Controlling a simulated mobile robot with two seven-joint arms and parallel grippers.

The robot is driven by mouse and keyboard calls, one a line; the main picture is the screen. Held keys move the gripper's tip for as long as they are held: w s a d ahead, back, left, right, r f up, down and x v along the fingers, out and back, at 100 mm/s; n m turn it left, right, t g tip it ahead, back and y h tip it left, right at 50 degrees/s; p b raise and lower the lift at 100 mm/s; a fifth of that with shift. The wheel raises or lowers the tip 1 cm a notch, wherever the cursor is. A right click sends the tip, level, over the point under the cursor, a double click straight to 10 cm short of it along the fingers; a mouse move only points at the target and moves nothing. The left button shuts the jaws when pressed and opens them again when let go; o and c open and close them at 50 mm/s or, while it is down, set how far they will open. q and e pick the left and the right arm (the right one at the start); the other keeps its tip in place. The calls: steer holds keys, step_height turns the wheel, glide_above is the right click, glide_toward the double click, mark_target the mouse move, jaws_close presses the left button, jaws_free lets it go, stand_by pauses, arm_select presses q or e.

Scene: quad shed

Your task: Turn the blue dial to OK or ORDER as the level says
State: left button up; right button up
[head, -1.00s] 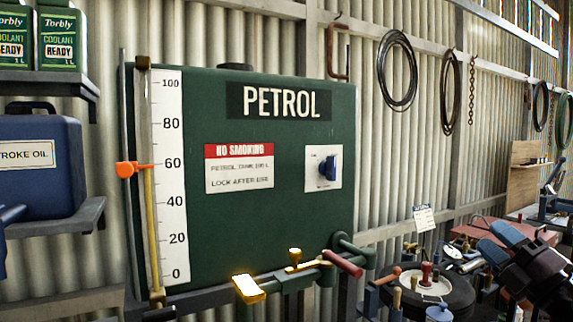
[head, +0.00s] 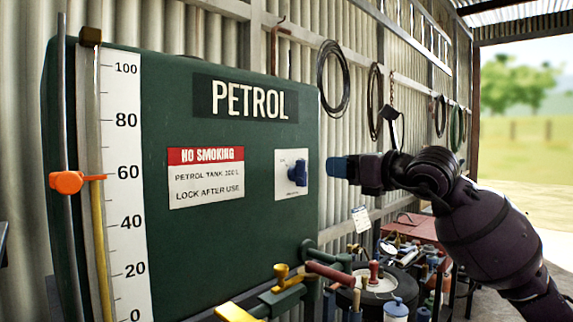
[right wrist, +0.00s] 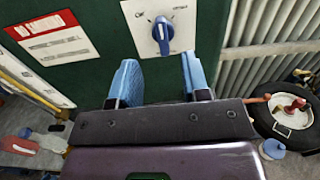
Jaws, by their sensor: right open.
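The blue dial (head: 297,173) sits on a white plate (head: 291,190) on the front of the green petrol tank (head: 230,240). The dial also shows in the right wrist view (right wrist: 163,34), with a pale line running roughly up and down; the small words on the plate are too blurred to read surely. The level scale (head: 126,200) runs from 0 to 100. Its orange marker (head: 68,182) stands a little below 60. My right gripper (head: 338,167) is open and empty, just right of the dial and apart from it. In the right wrist view its blue fingers (right wrist: 160,80) straddle the dial's line.
A valve with yellow and red handles (head: 285,285) juts out below the tank's front. A drum top with small tools (head: 380,285) stands below my right arm. A red bench (head: 420,230) is farther back. The space before the dial plate is clear.

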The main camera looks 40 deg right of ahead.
mark_target(306, 163)
steer(key=w, duration=0.8)
steer(key=shift+w+a, duration=0.1)
steer(key=shift+a, duration=0.25)
arm_select(q)
steer(key=shift+s+r, duration=0.1)
arm_select(e)
steer(key=shift+w, duration=1.25)
